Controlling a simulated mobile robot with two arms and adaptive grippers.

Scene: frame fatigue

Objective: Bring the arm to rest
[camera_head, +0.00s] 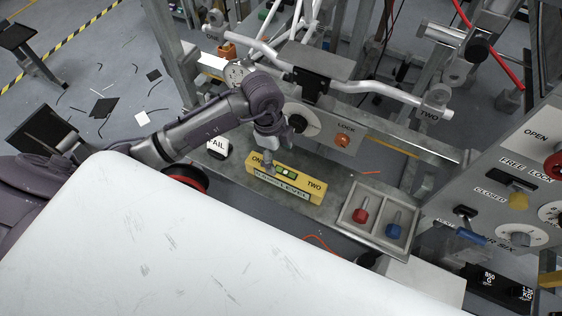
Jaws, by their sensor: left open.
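My left arm comes in from the left, bends at its elbow and points down over the metal bench. My left gripper (270,150) hangs at its end, above the left part of the yellow level (300,190). The level lies on the bench and has a green vial and the words ONE and TWO. The gripper's fingers are small and partly hidden, and I cannot tell whether they touch the level. I see nothing held in them. My right gripper is not in view.
A grey tray (347,228) holds a red piece (361,210) and a blue piece (393,228). A bicycle-like frame (385,97) stands behind the bench. A control panel (500,185) with knobs is at the right. A FAIL label (217,145) is left of the level. A white surface fills the foreground.

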